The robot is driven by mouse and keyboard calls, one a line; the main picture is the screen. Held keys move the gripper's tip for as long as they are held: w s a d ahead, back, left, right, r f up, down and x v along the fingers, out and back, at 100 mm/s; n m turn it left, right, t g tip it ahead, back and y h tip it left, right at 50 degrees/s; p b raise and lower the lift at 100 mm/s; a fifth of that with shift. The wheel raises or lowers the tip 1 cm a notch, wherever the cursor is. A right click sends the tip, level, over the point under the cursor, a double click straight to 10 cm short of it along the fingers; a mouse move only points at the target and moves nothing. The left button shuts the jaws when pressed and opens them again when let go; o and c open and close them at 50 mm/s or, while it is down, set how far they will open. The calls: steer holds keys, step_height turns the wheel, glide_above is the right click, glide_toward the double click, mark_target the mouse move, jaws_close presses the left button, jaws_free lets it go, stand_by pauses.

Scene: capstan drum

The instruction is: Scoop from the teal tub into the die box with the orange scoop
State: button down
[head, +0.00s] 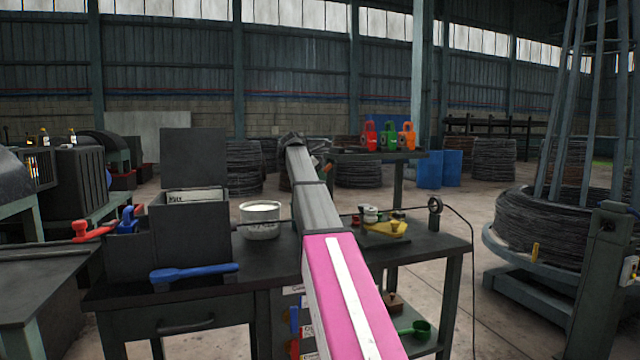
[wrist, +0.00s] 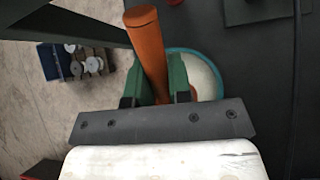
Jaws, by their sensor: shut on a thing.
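My gripper (wrist: 162,85), with green fingers, is shut on the orange scoop (wrist: 148,45). Only the scoop's round handle shows clearly in the wrist view; its bowl is hidden. The teal tub (wrist: 219,80), with a teal rim and pale contents, lies below and just right of the handle, partly covered by a finger. I cannot tell whether the scoop touches the contents. In the head view my arm hides most of the gripper. An open dark box (head: 190,232) with a raised lid and a label, seemingly the die box, stands on the bench at left.
A pale tub (head: 260,228) stands right of the box; I cannot tell if it is the teal one. A blue-handled tool (head: 194,272) lies at the bench's (head: 240,278) front edge. A yellow item (head: 392,229) lies right of my arm. A wire coil (head: 545,225) stands far right.

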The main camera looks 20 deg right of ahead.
steer(key=shift+r, duration=0.35)
steer(key=shift+d+r+y, duration=0.1)
steer(key=shift+r+y, duration=0.1)
steer(key=shift+y, duration=0.6)
steer(key=y, duration=0.3)
steer(key=t+y, duration=0.1)
steer(key=shift+r+m+y, duration=0.3)
steer(key=shift+r, duration=0.1)
steer(key=shift+w+r, duration=0.15)
steer(key=shift+r, duration=3.1)
